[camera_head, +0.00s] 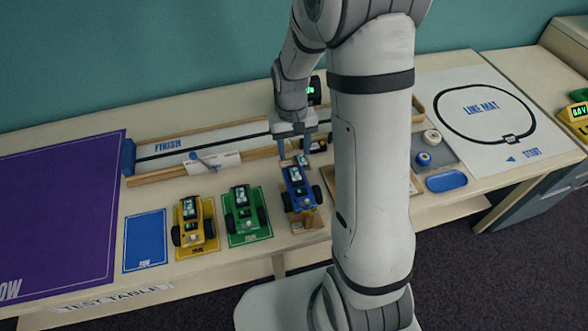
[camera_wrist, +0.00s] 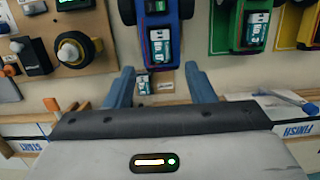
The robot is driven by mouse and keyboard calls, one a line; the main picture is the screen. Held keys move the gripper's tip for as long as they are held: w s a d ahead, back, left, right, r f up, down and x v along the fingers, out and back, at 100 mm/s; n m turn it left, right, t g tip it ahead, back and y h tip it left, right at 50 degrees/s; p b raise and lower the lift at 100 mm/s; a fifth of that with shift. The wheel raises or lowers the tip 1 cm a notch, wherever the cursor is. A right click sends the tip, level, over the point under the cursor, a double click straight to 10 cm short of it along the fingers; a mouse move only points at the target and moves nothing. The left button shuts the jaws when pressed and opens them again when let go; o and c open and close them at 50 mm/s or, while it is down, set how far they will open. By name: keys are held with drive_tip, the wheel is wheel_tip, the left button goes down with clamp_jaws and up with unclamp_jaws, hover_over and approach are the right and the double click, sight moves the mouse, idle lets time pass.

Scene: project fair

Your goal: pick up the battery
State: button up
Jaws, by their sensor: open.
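A small white-and-teal battery (camera_wrist: 143,81) lies on the table beside a small label, between my gripper's two fingers (camera_wrist: 160,76) in the wrist view and closer to the left one. In the head view it shows as a small block (camera_head: 302,159) just by my fingertips (camera_head: 295,151). My gripper is open and empty, pointing down at the table. Similar batteries sit on top of the blue car (camera_wrist: 158,40) and the green car (camera_wrist: 256,28). How high my fingertips are above the table is hard to tell.
The blue car (camera_head: 298,190) stands right in front of my gripper, with the green car (camera_head: 245,214) and yellow car (camera_head: 192,224) to its left. A wood-edged track (camera_head: 228,135) runs behind. A board with parts (camera_wrist: 70,50) is at upper left in the wrist view.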

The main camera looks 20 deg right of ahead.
sight(295, 173)
drive_tip(key=f, duration=0.2)
drive_tip(key=s+f, duration=0.1)
drive_tip(key=f, duration=0.2)
drive_tip(key=f+p, duration=0.1)
drive_tip(key=f, duration=0.1)
drive_tip(key=shift+s+a+f, duration=0.1)
drive_tip(key=shift+s+f, duration=0.05)
drive_tip(key=c, duration=1.1)
